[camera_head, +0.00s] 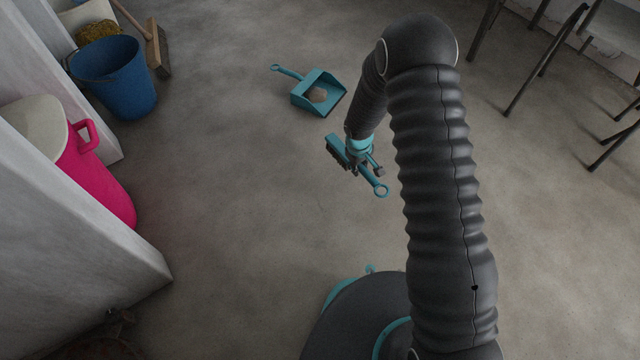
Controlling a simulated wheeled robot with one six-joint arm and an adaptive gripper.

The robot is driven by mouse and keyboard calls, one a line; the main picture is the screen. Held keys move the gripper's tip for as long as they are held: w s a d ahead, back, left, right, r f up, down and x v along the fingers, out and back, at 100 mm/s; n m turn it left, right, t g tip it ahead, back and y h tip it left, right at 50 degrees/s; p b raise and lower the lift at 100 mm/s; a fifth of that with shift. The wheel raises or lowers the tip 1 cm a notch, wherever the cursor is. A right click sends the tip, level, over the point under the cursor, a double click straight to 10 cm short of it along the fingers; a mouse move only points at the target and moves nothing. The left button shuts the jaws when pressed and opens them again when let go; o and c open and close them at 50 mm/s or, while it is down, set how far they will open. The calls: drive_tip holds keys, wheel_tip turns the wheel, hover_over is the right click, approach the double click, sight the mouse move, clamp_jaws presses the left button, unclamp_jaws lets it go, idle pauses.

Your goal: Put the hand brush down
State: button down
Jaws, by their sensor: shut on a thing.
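The teal hand brush (337,149) is in the middle of the head view, with dark bristles at its upper left end and a ring at its lower right handle end. My gripper (359,167) is shut on the brush's handle. The floor below looks bare, but I cannot tell how high the brush is above it. A teal dustpan (318,93) lies on the floor just beyond the brush, with a small brownish heap in it. My arm comes down from the right and hides part of the floor behind it.
A blue bucket (113,78), a pink container (95,175) and a broom (157,48) stand at the left by pale wall sections. Dark metal furniture legs (545,62) are at the upper right. The concrete floor (240,190) between is clear.

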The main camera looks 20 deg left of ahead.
drive_tip(key=shift+s+a+f+b, duration=0.35)
drive_tip(key=shift+s+a+f, duration=0.5)
drive_tip(key=shift+a+f, duration=0.75)
drive_tip(key=shift+s+a+f+b, duration=0.3)
drive_tip(key=shift+s+a+f, duration=0.5)
drive_tip(key=shift+a+f, duration=0.75)
drive_tip(key=shift+s+a+f+b, duration=0.35)
drive_tip(key=shift+s+a+f, duration=0.5)
drive_tip(key=shift+a+f, duration=0.75)
drive_tip(key=shift+d+f, duration=0.3)
drive_tip(key=shift+f, duration=0.15)
drive_tip(key=c, duration=1)
unclamp_jaws()
drive_tip(key=shift+r, duration=0.1)
